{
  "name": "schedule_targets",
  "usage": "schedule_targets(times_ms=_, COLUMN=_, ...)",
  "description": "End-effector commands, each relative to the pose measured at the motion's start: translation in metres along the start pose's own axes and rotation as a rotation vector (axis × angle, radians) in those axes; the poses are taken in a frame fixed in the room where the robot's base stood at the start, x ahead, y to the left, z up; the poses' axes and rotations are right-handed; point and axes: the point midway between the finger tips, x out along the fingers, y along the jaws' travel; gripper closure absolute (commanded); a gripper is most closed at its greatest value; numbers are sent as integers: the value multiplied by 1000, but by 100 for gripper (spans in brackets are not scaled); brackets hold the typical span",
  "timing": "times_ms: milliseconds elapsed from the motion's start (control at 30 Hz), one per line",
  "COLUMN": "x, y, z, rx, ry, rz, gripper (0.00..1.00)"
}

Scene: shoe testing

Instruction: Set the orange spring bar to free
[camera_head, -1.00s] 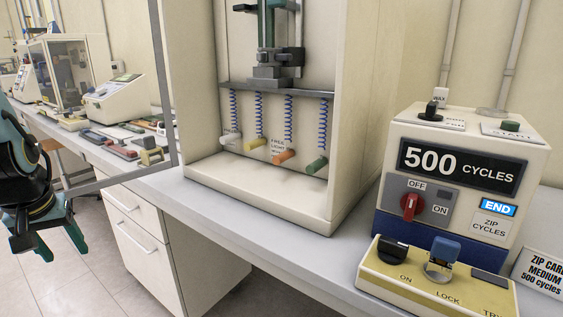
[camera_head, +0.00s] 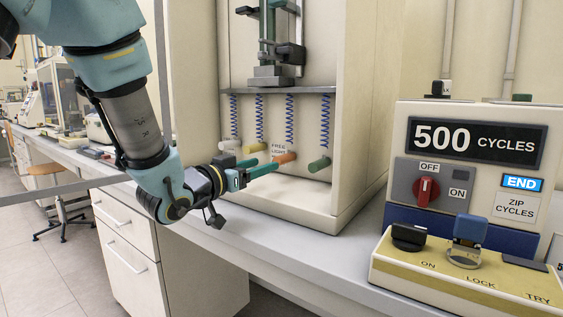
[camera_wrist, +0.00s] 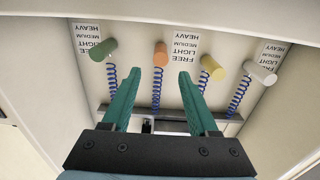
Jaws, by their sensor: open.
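The orange spring bar (camera_head: 285,158) is a short peg hanging from a blue coil spring inside the cream cabinet. In the wrist view the orange bar (camera_wrist: 160,54) lies between and just beyond my fingertips, by an upside-down label (camera_wrist: 184,45) reading HEAVY, MEDIUM, LIGHT, FREE. My gripper (camera_head: 262,166) is open and reaches in from the left. It also shows in the wrist view (camera_wrist: 159,75), with the two green fingers apart and nothing held. I cannot tell exactly which label line the bar is at.
A green bar (camera_head: 319,164), a yellow bar (camera_wrist: 212,68) and a white bar (camera_wrist: 260,73) hang on neighbouring springs. The cabinet's right wall (camera_head: 361,110) stands beside them. A control box (camera_head: 467,165) showing 500 CYCLES and a yellow switch panel (camera_head: 480,290) are at right.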

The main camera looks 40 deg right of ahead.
Motion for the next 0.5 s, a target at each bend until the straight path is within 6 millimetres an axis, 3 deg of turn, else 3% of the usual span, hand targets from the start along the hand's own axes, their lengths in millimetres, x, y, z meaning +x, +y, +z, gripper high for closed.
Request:
schedule_targets(times_ms=300, x=60, y=1, z=-1, rx=1, ry=-3, rz=2, gripper=40)
schedule_targets(times_ms=500, x=83, y=0, z=0, rx=1, ry=-2, rz=-1, gripper=40)
